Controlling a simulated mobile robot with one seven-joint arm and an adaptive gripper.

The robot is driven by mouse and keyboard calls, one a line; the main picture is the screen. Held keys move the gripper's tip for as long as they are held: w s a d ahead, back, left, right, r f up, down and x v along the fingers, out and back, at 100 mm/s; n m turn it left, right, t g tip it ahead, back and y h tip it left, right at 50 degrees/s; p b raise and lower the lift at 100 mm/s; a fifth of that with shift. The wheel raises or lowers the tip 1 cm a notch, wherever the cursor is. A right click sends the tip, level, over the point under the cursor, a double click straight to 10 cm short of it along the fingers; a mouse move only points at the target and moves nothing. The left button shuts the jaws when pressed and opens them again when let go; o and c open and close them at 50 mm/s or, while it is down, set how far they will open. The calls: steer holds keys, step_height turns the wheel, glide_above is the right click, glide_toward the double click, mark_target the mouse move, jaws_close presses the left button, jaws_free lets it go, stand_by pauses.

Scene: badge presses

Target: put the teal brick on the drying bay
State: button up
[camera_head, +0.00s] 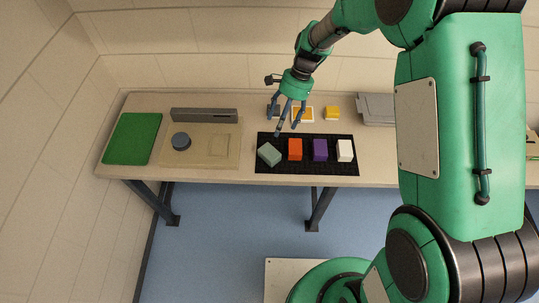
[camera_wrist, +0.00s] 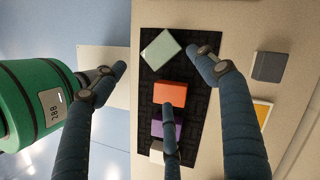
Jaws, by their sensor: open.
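The teal brick (camera_head: 269,154), a pale grey-green block, sits turned at an angle at the left end of the black mat (camera_head: 306,169). In the wrist view the teal brick (camera_wrist: 160,49) lies at the top of the mat, between and beyond the spread fingers. My gripper (camera_head: 286,122) is open and empty, above the back left part of the mat; its fingers (camera_wrist: 158,68) also show in the wrist view.
Orange (camera_head: 295,149), purple (camera_head: 320,149) and white (camera_head: 345,150) bricks stand in a row on the mat. A press-like board (camera_head: 212,158) with a round grey knob (camera_head: 181,141) lies left.

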steer(key=b, duration=0.2)
glide_above(270, 152)
steer(key=w+d, duration=0.2)
steer(key=shift+s+a+f, duration=0.1)
steer(key=shift+f, duration=1.85)
steer(key=shift+s+a+f, duration=0.1)
steer(key=shift+f, duration=1.85)
steer(key=shift+f, duration=0.1)
steer(key=shift+b+x, duration=0.75)
steer(key=shift+x, duration=1.75)
steer(key=shift+w, duration=0.1)
steer(key=c, duration=1.3)
steer(key=shift+o, duration=0.2)
